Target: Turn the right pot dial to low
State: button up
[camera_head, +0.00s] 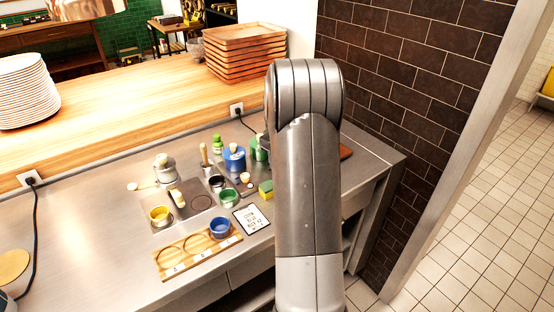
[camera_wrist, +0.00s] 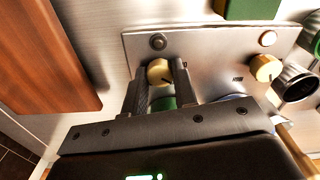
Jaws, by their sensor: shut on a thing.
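My gripper (camera_wrist: 158,74) is shut on a pale yellow dial (camera_wrist: 159,70), with one finger on each side of it. This dial is on the metal plate (camera_wrist: 210,48), on the side nearer the brown board, in line with a green pot (camera_wrist: 163,102) partly hidden behind my fingers. I take it to be the right pot dial. A second, similar dial (camera_wrist: 265,68) sits apart on the same plate, near a blue pot (camera_wrist: 236,98). In the head view my arm hides the gripper and the held dial; the blue pot (camera_head: 234,160) and green pot (camera_head: 259,152) show beside it.
A brown board (camera_wrist: 45,50) lies close beside my gripper. Small cups, a green-yellow sponge (camera_head: 265,189), a sign card (camera_head: 251,219) and a wooden cup holder (camera_head: 175,262) crowd the counter (camera_head: 105,240). A brick wall (camera_head: 400,70) stands at the right.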

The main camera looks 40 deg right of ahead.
jog(key=m, duration=0.4)
jog(key=shift+m, duration=0.4)
dwell(0.4)
jog(key=o, duration=1)
notch_tip(320, 180, up, 11)
jog(key=shift+f, duration=0.1)
